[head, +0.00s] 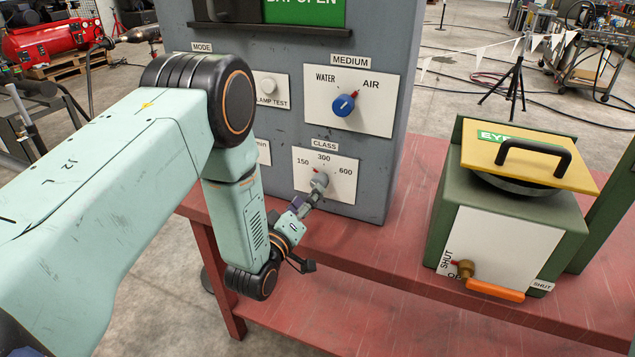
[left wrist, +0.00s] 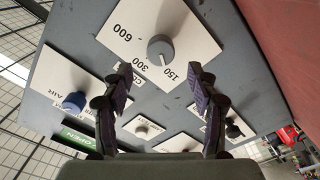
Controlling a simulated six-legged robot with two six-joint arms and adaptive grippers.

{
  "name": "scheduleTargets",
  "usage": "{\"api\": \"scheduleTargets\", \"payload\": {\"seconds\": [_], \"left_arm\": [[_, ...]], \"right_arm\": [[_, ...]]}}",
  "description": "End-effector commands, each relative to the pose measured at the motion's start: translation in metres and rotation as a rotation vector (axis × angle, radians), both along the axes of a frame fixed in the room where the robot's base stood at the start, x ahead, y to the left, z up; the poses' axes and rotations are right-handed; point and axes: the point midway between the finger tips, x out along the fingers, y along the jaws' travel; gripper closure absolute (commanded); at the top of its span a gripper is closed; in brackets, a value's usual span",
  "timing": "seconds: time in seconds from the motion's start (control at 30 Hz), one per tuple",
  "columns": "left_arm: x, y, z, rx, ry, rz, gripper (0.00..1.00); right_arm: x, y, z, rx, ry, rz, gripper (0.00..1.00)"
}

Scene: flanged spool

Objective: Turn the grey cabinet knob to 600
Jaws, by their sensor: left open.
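The grey knob (head: 320,181) sits on the white CLASS plate (head: 343,187) low on the grey cabinet, with 150, 300 and 600 printed around it. It also shows in the left wrist view (left wrist: 160,48). A small red mark on the knob appears on the side toward 150, but its exact setting is hard to read. My left gripper (head: 303,204) is close in front of the knob. In the left wrist view its fingers (left wrist: 165,78) are spread apart with nothing between them, and the knob shows beyond their tips. My right gripper is out of view.
A blue knob (head: 343,105) on the MEDIUM plate is above, and a LAMP TEST button (head: 268,86) is up to the left. A green box (head: 505,230) with a yellow lid and orange-handled valve (head: 495,290) stands right on the red bench (head: 400,262). Bench space between is clear.

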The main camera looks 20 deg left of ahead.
Motion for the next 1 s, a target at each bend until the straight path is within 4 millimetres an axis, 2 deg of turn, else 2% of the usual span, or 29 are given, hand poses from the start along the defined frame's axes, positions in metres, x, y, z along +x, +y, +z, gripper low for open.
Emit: {"api": "scheduleTargets", "payload": {"seconds": [0.3,0.43,0.6,0.87,1.0], "left_arm": [[0.048,-0.002,0.0,0.004,0.001,-0.001,0.41],[0.061,-0.002,0.0,0.004,0.001,0.0,0.41],[0.069,-0.003,-0.001,0.003,0.004,0.0,0.41],[0.07,-0.003,-0.001,0.004,0.006,0.0,0.41],[0.07,-0.003,-0.001,0.004,0.006,0.0,0.52]], "right_arm": [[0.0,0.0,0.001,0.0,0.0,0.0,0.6],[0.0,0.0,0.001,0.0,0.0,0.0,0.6],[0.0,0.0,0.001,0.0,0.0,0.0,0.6],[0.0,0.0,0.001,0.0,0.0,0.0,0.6],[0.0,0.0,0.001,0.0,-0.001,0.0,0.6]]}}
